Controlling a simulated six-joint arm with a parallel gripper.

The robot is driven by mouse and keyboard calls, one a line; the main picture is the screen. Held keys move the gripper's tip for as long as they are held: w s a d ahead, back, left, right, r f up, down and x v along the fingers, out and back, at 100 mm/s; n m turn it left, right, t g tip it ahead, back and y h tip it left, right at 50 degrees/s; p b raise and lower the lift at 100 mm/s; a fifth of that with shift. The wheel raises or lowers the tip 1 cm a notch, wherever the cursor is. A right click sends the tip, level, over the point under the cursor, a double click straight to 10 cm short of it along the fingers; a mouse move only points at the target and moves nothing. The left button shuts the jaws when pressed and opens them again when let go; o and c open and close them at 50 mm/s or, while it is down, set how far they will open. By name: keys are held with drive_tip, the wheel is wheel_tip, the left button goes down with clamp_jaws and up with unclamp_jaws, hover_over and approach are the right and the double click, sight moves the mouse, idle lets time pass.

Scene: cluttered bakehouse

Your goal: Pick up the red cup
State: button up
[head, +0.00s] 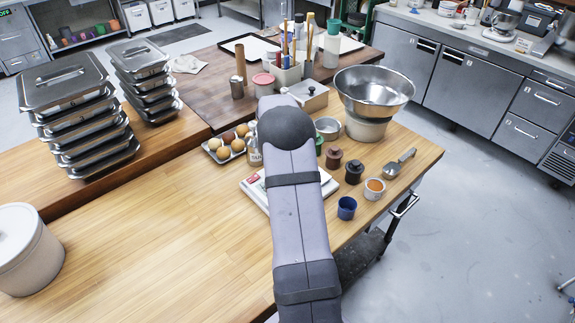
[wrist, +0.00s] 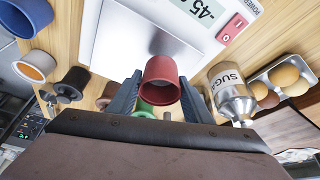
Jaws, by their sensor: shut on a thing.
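The red cup (wrist: 160,80) is between the two fingers of my gripper (wrist: 160,92) in the wrist view. The fingers are shut on its sides, and its open mouth faces the camera. Behind it in this view lies the white kitchen scale (wrist: 112,45), whose display reads about -45. I cannot tell the gap between cup and scale. In the head view my arm hides the gripper and the red cup; a corner of the scale (head: 252,191) shows beside the arm.
Close by stand a sugar shaker (wrist: 232,95), an egg tray (head: 224,145), a green cup (wrist: 146,109), brown cups (head: 333,158), a blue cup (head: 347,208) and a white cup with orange contents (head: 374,189). A steel bowl (head: 374,92) stands behind. The worktop's front left (head: 160,235) is clear.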

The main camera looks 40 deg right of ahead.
drive_tip(key=shift+b+v, duration=0.6)
drive_tip(key=shift+v, duration=0.2)
drive_tip(key=s+a+b, duration=0.3)
drive_tip(key=a, duration=0.5)
drive_tip(key=s+a+b, duration=0.3)
drive_tip(key=a+b, duration=0.1)
drive_tip(key=a, duration=0.4)
drive_tip(key=shift+s, duration=0.35)
drive_tip(key=s+d+r+m+g, duration=0.1)
drive_tip(key=s+d+r+m, duration=0.2)
drive_tip(key=s+d, duration=0.6)
drive_tip(key=s+d+m+b, duration=0.1)
drive_tip(key=s+d, duration=0.3)
drive_tip(key=s, duration=0.3)
drive_tip(key=shift+s+f+g+h, duration=0.3)
drive_tip(key=shift+s+f, duration=0.05)
drive_tip(key=shift+f, duration=0.05)
drive_tip(key=shift+f, duration=0.1)
drive_tip(key=shift+f, duration=4.9)
